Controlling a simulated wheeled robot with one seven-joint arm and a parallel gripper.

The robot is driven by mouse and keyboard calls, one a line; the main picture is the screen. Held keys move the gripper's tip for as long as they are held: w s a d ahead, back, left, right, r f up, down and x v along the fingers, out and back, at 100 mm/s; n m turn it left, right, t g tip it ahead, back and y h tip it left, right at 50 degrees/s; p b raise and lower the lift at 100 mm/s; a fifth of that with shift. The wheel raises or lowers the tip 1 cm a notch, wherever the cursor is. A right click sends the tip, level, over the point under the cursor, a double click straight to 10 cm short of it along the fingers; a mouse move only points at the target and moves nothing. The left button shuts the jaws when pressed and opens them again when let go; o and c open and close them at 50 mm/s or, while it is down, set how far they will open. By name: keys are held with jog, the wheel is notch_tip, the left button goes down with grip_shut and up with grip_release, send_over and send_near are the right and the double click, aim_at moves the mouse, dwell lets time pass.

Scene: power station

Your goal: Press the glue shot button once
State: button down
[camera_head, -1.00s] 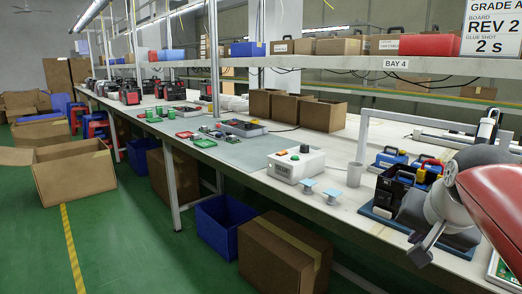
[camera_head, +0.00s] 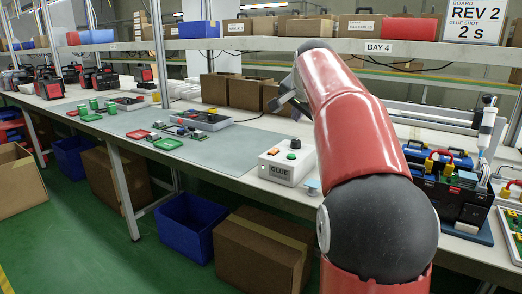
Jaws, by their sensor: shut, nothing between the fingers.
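The white control box labelled GLUE (camera_head: 283,171) sits on the bench near its front edge. On its top are an orange button (camera_head: 273,151), a green button (camera_head: 290,156) and a darker-topped knob or button (camera_head: 295,143); their individual labels are too small to read. My gripper (camera_head: 276,103) is shut and empty, seen small beyond my red arm. In the picture it is above the box, apart from it, and in front of the cardboard boxes. My arm hides the bench just right of the control box.
A sign (camera_head: 473,29) reads REV 2, glue shot 2 s. Open cardboard boxes (camera_head: 246,92) stand behind the control box. A blue toolbox with a dark case (camera_head: 445,197) is at right. A pale blue pad (camera_head: 313,186) shows beside the box. A grey mat (camera_head: 225,150) lies left.

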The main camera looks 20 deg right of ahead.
aim_at(292, 156)
jog(key=shift+w+a+r, duration=0.15)
jog(key=shift+w+a, duration=0.1)
jog(key=shift+w, duration=0.35)
notch_tip(292, 156, down, 9)
jog(key=b, duration=0.8)
dwell(1.6)
jog(key=shift+f+b, duration=0.3)
jog(key=shift+f, duration=0.05)
jog(key=shift+f, duration=0.4)
dwell(0.8)
jog(key=shift+r, duration=0.15)
jog(key=shift+r+p, duration=0.65)
